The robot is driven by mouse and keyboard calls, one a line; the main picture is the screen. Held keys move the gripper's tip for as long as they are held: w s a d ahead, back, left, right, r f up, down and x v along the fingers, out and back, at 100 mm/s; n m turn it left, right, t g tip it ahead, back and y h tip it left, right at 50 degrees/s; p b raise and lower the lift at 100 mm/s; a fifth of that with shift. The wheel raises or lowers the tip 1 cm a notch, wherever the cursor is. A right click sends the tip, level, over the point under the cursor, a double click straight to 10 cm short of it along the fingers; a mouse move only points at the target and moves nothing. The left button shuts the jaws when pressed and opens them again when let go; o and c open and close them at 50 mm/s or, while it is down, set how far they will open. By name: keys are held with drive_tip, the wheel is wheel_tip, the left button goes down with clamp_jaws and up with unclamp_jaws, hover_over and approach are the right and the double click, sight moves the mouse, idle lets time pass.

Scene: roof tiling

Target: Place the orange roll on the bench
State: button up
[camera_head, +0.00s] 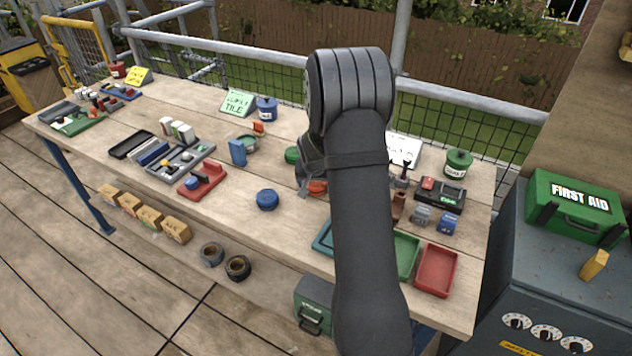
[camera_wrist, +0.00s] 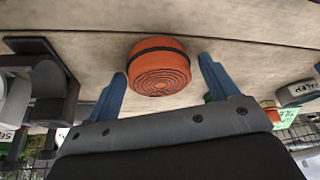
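The orange roll (camera_wrist: 159,72) has a dark band around it and a spiral face. In the wrist view it is between and slightly beyond the two blue fingertips of my gripper (camera_wrist: 163,64). A gap shows on each side, so the gripper looks open and not closed on it. In the head view only a small orange part of the roll (camera_head: 317,187) shows beside my arm, which hides most of it and the fingers. The roll appears at the wooden bench (camera_head: 235,205) top; whether it touches the wood is unclear.
A blue roll (camera_head: 267,199) and a red holder (camera_head: 202,180) stand left of my arm. A green round thing (camera_head: 292,155) is close to the gripper. A red tray (camera_head: 436,270) and green tray (camera_head: 405,256) lie front right. Bare wood surrounds the blue roll.

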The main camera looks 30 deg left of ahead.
drive_tip(key=v, duration=1.2)
drive_tip(key=shift+r, duration=0.15)
drive_tip(key=x, duration=1.2)
idle(0.5)
